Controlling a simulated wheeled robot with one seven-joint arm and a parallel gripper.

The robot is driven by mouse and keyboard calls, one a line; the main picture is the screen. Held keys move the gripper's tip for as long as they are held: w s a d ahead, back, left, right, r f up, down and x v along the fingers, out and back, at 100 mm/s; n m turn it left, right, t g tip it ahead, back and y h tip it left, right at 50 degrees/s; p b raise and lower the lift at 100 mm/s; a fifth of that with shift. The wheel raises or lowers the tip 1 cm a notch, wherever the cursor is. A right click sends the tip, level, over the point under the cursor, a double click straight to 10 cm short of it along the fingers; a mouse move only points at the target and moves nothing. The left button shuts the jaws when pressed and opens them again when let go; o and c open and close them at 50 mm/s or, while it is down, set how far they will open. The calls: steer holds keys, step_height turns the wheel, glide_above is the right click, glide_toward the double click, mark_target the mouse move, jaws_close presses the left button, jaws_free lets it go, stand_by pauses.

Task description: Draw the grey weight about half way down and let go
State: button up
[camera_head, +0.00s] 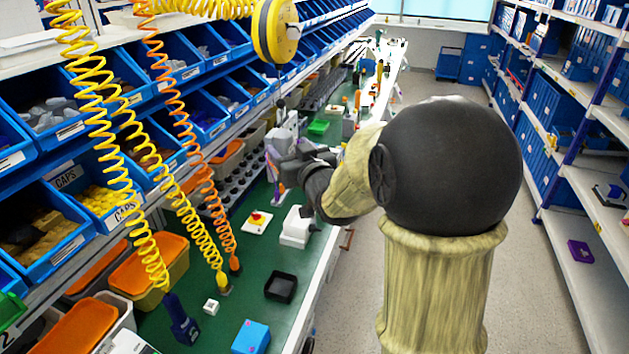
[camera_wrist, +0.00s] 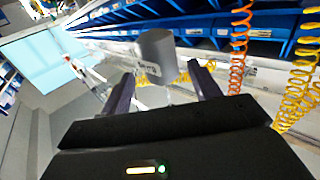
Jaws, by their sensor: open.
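The grey weight (camera_wrist: 157,54) is a grey cylinder with a small label. In the wrist view it shows between and beyond the two dark fingers of my gripper (camera_wrist: 164,80), which stand apart with a gap to either side of it. In the head view the weight (camera_head: 282,137) hangs below a yellow and black reel (camera_head: 275,30) on a thin line with a dark hook. My gripper (camera_head: 284,163) is at its lower end there, partly hidden by my arm. I cannot tell whether a finger touches it.
The green bench (camera_head: 237,299) holds a red and yellow button box (camera_head: 257,221), a white block (camera_head: 297,228), a black tray (camera_head: 280,287) and a blue box (camera_head: 251,337). Coiled yellow and orange hoses hang left. Blue bins (camera_head: 102,203) line the rack behind. The aisle at right is clear.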

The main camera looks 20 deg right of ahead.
steer(key=s+d+b, duration=0.1)
steer(key=s+b, duration=0.1)
steer(key=s, duration=1.1)
steer(key=shift+d+b, duration=0.3)
steer(key=shift+d, duration=0.1)
steer(key=shift+w+f, duration=0.1)
steer(key=shift+f, duration=0.05)
step_height(320, 180, down, 14)
steer(key=s+d+m+g+h, duration=0.1)
steer(key=s+m+g+h, duration=0.15)
steer(key=g, duration=0.45)
steer(key=s+a+f+g, duration=0.3)
steer(key=s+f+g, duration=0.5)
steer(key=s+f, duration=0.1)
steer(key=shift+s+a+n+p, duration=0.25)
steer(key=shift+s+n+p, duration=0.1)
steer(key=shift+p, duration=0.05)
steer(key=shift+w, duration=0.1)
steer(key=shift+c, duration=0.2)
